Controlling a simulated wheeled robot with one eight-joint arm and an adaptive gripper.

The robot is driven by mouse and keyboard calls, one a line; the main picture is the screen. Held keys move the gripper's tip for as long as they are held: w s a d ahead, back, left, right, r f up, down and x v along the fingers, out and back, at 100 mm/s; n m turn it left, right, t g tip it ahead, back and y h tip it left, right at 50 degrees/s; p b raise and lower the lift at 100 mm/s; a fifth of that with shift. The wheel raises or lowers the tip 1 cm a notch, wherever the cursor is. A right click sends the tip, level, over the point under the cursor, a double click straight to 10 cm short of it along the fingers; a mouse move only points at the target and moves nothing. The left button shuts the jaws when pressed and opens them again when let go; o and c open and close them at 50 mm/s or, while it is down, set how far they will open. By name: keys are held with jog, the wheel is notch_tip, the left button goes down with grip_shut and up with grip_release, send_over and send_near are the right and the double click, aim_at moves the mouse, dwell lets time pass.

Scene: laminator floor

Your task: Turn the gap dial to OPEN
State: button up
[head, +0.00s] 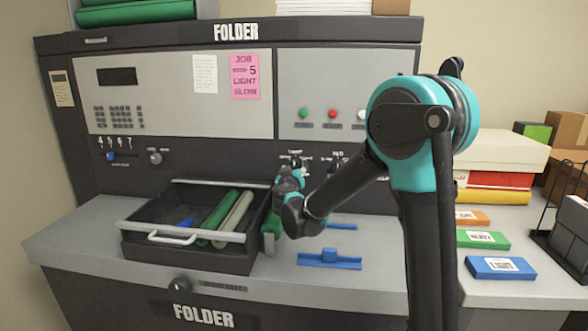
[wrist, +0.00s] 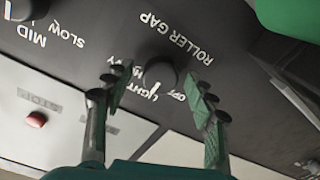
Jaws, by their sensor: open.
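The gap dial (wrist: 160,74) is a round black knob on the dark panel in the wrist view. "ROLLER GAP" is printed beside it, with LIGHT and partly covered lettering around it. The picture is upside down there. Which mark the dial points to is not clear. My gripper (wrist: 157,82) is open, with one green-padded finger on each side of the dial. Whether either finger touches it cannot be told. In the head view my gripper (head: 288,180) is at the folder's front panel, and my arm and gripper hide the dial.
A speed knob (wrist: 22,8) and a red stop button (wrist: 36,119) are nearby on the machine. A blue tool (head: 330,260) lies on the counter.

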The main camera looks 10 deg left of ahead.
jog(key=shift+c, duration=0.6)
jog(key=c, duration=1)
jog(key=shift+c, duration=0.2)
jog(key=shift+n, duration=0.4)
jog(key=n, duration=0.5)
jog(key=shift+n, duration=0.4)
jog(key=n, duration=0.5)
jog(key=o, duration=1.2)
jog(key=shift+c, duration=0.2)
